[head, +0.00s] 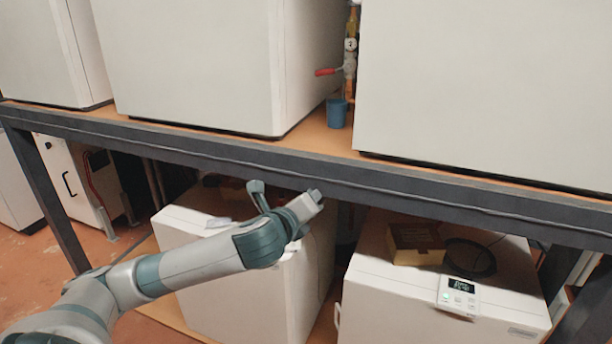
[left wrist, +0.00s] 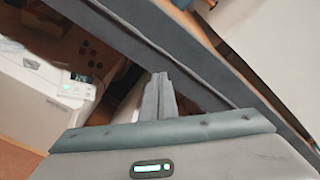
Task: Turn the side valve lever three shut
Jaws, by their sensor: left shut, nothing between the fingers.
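A red valve lever (head: 326,72) sticks out to the left, roughly level, from a valve on a vertical pipe (head: 350,58) in the gap between two large white units on the shelf. The lever is not clearly visible there. My right gripper is not in view.
The dark shelf beam (head: 400,182) crosses between my left gripper and the lever. A blue cup (head: 337,112) stands below the lever. White units flank the gap. Below, a brown box (head: 416,243) and a controller with a display (head: 458,297) rest on a lower white unit.

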